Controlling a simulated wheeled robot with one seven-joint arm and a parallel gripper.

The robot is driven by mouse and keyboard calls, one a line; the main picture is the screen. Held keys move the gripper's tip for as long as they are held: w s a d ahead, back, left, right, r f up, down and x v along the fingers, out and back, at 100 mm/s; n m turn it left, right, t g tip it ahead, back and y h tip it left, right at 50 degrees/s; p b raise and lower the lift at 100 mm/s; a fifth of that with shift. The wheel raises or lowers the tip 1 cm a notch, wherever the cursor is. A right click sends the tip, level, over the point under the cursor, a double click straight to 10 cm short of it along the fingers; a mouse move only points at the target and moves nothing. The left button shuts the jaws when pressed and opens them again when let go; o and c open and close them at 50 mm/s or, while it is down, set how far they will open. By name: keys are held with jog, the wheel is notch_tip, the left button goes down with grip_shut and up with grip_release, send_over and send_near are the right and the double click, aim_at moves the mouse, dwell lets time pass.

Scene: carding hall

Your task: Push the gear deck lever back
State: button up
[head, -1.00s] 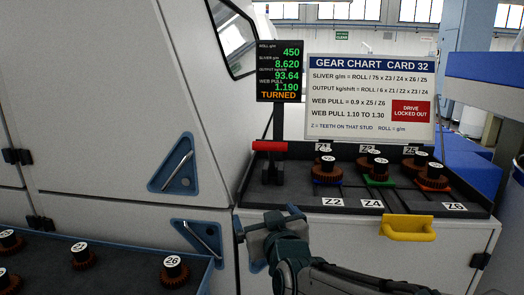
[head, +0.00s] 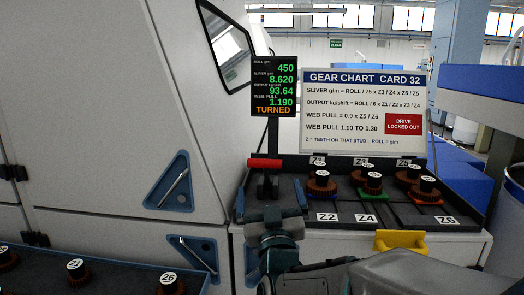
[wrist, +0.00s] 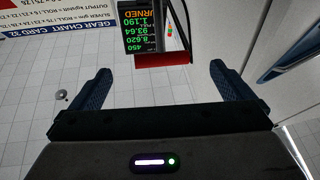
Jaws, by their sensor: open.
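The gear deck lever has a red crossbar handle (head: 265,163) on a dark post at the left end of the gear deck (head: 440,219). My gripper (head: 270,203) is open and empty, just in front of and below the red handle in the head view. Its two fingers point toward the lever. In the wrist view, the red handle (wrist: 165,58) shows beyond and between the open fingers (wrist: 162,84), apparently apart from them. The lower part of the lever post is hidden behind my gripper in the head view.
Several brown gears (head: 322,185) stand on the deck right of the lever. A display reading TURNED (head: 274,87) and a gear chart (head: 363,112) rise behind. A yellow handle (head: 400,241) is on the deck front. A gear tray (head: 115,270) lies lower left.

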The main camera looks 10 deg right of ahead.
aim_at(266, 168)
jog(key=shift+r+p+x, duration=0.2)
jog(key=shift+p+x, duration=1.1)
jog(key=shift+p, duration=1.45)
jog(key=p+x, duration=0.3)
jog(key=x, duration=0.5)
jog(key=shift+f, duration=0.2)
jog(key=c, duration=1.1)
jog(key=shift+c, duration=0.2)
jog(key=shift+r, duration=0.1)
